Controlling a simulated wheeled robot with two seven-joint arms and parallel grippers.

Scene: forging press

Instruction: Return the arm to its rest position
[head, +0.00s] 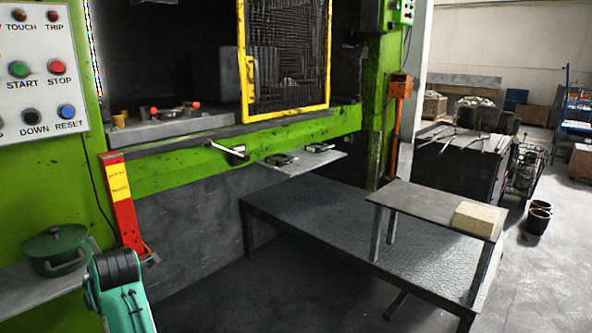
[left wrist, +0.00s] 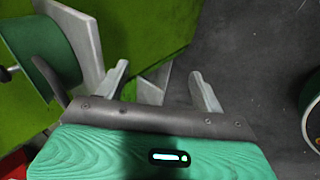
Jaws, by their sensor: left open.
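My left arm (head: 120,290) comes in at the bottom left of the head view as a teal and black link, in front of the green press. Its fingers cannot be made out there. In the left wrist view my left gripper (left wrist: 162,85) has its two grey fingers wide apart with nothing between them. Beyond them are dark floor and the green press side. A green lidded pot (head: 54,250) stands on a grey shelf (head: 18,297) left of the arm. The pot also shows in the left wrist view (left wrist: 48,45), left of the fingers and apart from them. My right gripper is not in view.
The green press (head: 330,124) fills the left and middle, with a button panel (head: 38,70) and a red post (head: 122,207). A dark metal platform (head: 310,225) and small table (head: 425,205) with a tan block (head: 478,220) stand right. Floor in front is clear.

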